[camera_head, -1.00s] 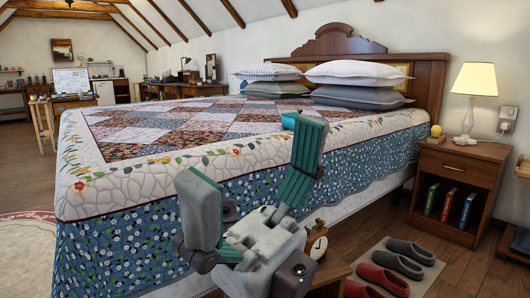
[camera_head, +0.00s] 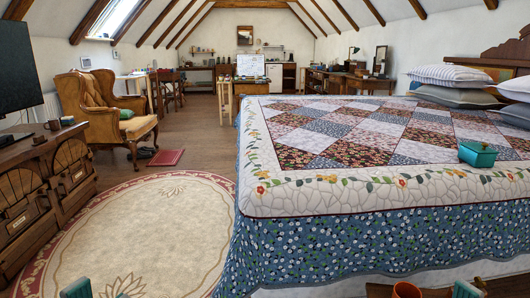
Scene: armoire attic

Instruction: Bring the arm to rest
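The tips of my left gripper (camera_head: 98,292) show at the bottom left edge. Two small teal tips stand apart there with nothing seen between them, above the rug. A teal and grey piece of my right gripper (camera_head: 469,288) shows at the bottom right edge, in front of the bed. The rest of both grippers and both arms lies below the picture. No held object is visible.
The quilted bed (camera_head: 380,240) fills the right side, with a teal box (camera_head: 478,154) on top. An orange pot (camera_head: 406,290) stands at the bottom edge. A dresser (camera_head: 40,195) and armchair (camera_head: 108,110) stand left. The round rug (camera_head: 140,235) is clear.

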